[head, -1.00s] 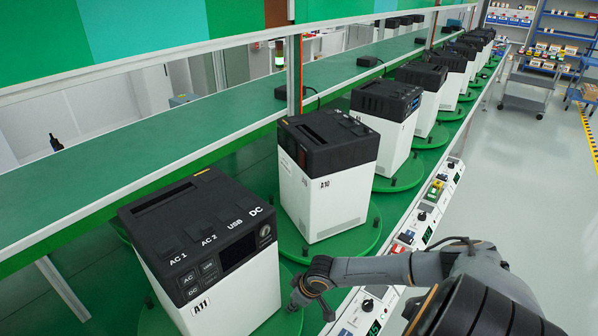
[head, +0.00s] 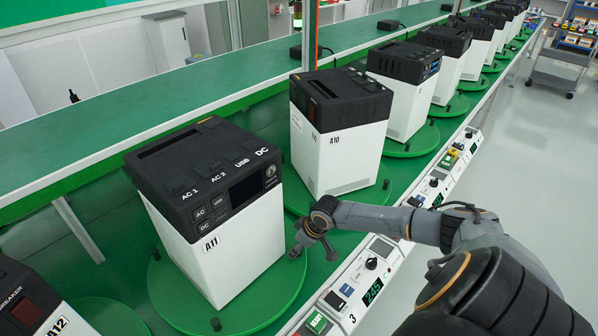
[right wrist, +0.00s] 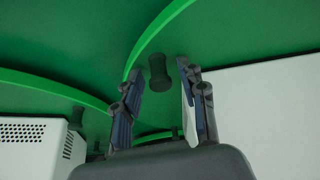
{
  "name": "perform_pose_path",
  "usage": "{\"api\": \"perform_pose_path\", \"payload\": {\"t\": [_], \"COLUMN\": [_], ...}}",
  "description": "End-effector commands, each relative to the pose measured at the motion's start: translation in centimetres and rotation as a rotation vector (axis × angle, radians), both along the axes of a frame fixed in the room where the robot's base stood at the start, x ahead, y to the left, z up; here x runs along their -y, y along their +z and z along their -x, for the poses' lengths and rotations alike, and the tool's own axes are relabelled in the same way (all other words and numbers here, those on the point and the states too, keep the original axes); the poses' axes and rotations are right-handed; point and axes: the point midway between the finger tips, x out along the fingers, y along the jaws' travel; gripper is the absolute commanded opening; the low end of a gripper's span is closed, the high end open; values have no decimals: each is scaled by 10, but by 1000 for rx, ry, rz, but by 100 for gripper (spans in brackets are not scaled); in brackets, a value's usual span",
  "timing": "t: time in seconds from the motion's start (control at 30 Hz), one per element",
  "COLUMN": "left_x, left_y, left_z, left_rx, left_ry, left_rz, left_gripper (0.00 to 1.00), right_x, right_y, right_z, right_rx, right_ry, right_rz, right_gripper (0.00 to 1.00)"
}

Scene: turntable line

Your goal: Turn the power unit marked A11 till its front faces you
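Power unit A11 (head: 240,245) is a white box with a black top, standing on a green turntable (head: 172,300). My right gripper (head: 314,250) is low at the turntable's right edge, beside the unit. In the right wrist view it is open (right wrist: 159,75), with a dark peg (right wrist: 158,72) showing between its fingertips; contact cannot be told. My left gripper is not in view.
Unit A10 (head: 345,160) stands on its own turntable close behind my right gripper. Unit A12 (head: 62,325) shows at the lower left. A control strip (head: 345,290) with knobs and displays runs along the line's front edge. Grey floor lies to the right.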

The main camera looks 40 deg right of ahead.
Motion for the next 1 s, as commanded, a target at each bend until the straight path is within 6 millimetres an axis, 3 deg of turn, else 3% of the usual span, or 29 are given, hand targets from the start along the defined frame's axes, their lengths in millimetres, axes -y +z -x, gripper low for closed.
{"api": "perform_pose_path", "payload": {"t": [0.1, 0.27, 0.7, 1.0], "left_x": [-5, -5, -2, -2], "left_y": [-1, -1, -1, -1], "left_z": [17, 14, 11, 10], "left_rx": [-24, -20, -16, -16], "left_ry": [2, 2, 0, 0], "left_rz": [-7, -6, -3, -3], "left_gripper": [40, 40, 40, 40], "right_x": [0, 2, 8, 9], "right_y": [0, 11, 92, 111], "right_z": [0, 5, 37, 45], "right_rx": [0, 0, 0, -1], "right_ry": [0, 1, 2, 0], "right_rz": [0, 1, 4, 0], "right_gripper": [41, 41, 41, 41]}}
